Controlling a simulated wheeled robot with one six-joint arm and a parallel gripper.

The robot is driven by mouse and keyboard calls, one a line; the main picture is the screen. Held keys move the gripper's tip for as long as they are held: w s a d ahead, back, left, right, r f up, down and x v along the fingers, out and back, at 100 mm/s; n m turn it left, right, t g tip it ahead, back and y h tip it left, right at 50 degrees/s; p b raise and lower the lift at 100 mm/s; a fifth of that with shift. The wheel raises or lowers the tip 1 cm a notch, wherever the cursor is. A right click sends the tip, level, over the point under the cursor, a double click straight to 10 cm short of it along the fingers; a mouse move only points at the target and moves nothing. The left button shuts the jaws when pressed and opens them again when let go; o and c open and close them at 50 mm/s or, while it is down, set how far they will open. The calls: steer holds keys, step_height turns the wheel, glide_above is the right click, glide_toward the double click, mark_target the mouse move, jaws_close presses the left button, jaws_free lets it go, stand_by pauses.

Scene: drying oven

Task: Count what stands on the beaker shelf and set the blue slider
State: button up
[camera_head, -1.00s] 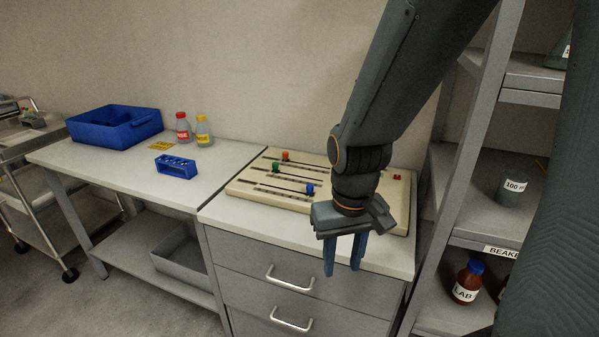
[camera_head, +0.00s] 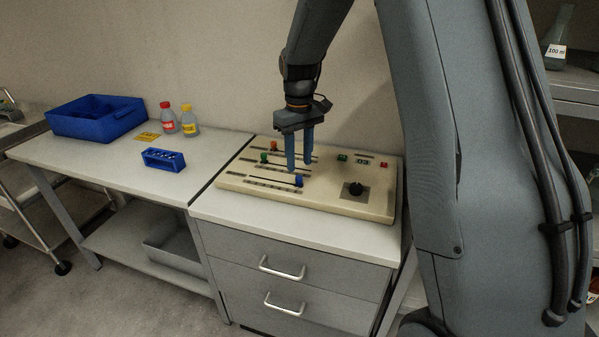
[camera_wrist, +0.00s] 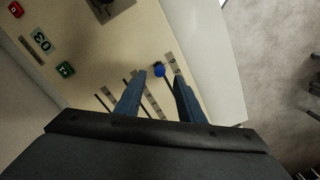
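The blue slider (camera_head: 299,181) is a small knob near the right end of the front slot on the beige control panel (camera_head: 325,203). My gripper (camera_head: 300,167) is open and empty, pointing down above the panel, close to the blue slider. In the wrist view the blue slider (camera_wrist: 159,69) shows between and just ahead of the two fingertips (camera_wrist: 160,77); I cannot tell whether they touch it. An orange slider (camera_head: 274,146) and a green slider (camera_head: 264,158) sit further left.
The panel also has a black dial (camera_head: 355,190), a green button (camera_head: 342,158), a small display (camera_head: 362,161) and a red button (camera_head: 383,165). A flask marked 100 ml (camera_head: 557,50) stands on an upper shelf. A blue bin (camera_head: 97,125), rack (camera_head: 163,161) and bottles stand left.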

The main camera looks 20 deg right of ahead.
mark_target(299, 177)
steer(key=shift+f+p, duration=0.55)
steer(key=shift+f, duration=2.2)
jaws_close()
